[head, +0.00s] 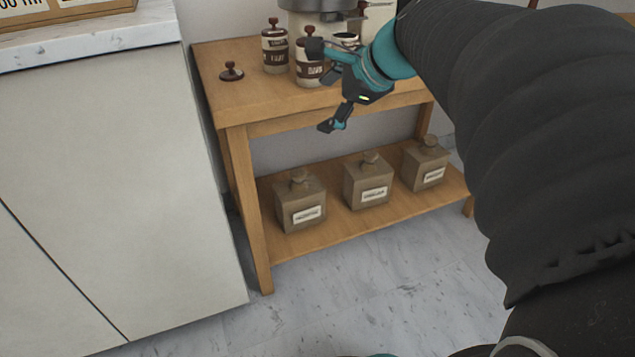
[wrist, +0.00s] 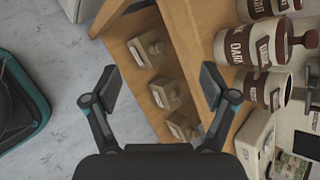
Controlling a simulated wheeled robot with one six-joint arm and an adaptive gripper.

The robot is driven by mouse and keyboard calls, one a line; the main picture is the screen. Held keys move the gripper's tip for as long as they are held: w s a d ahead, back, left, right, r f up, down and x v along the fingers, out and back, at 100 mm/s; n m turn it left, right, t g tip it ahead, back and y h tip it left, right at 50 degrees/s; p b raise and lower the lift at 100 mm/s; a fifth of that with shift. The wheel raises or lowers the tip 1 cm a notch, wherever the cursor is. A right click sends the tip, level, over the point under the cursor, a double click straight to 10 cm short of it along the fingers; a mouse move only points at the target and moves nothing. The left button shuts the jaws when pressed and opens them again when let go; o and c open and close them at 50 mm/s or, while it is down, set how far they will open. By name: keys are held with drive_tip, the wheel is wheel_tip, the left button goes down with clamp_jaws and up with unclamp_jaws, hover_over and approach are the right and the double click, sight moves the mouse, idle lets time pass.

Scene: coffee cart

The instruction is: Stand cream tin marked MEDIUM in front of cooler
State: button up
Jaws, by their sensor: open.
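Three cream tins with brown bands stand on the wooden cart's top. The left tin (head: 275,50) and the middle tin (head: 309,70) have brown knobbed lids; their small labels are hard to read. The third tin (head: 346,37) is mostly hidden behind my gripper and seems lidless; in the wrist view it shows a dark open top (wrist: 277,98). I cannot tell which is marked MEDIUM. My gripper (head: 322,86) is open and empty, at the cart's front edge before the tins. In the wrist view my gripper (wrist: 161,85) has its fingers wide apart. I cannot identify a cooler.
A loose brown lid (head: 231,72) lies at the cart top's left. A metal machine (head: 320,22) stands behind the tins. Three labelled brown canisters, left (head: 300,203), middle (head: 368,181) and right (head: 425,165), stand on the lower shelf. A white cabinet (head: 110,180) stands left.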

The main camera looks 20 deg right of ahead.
drive_tip(key=s+a+f+n+g+h, duration=0.1)
drive_tip(key=s+a+f+n, duration=0.2)
drive_tip(key=s+f+n, duration=0.4)
drive_tip(key=s+a+f+n+g+h, duration=0.2)
drive_tip(key=s+a+f+n, duration=0.2)
drive_tip(key=s+f+n, duration=0.3)
drive_tip(key=s+n, duration=0.4)
drive_tip(key=n, duration=0.2)
drive_tip(key=shift+s+f+n+h, duration=0.15)
drive_tip(key=shift+s+n+h, duration=0.15)
drive_tip(key=shift+a, duration=0.1)
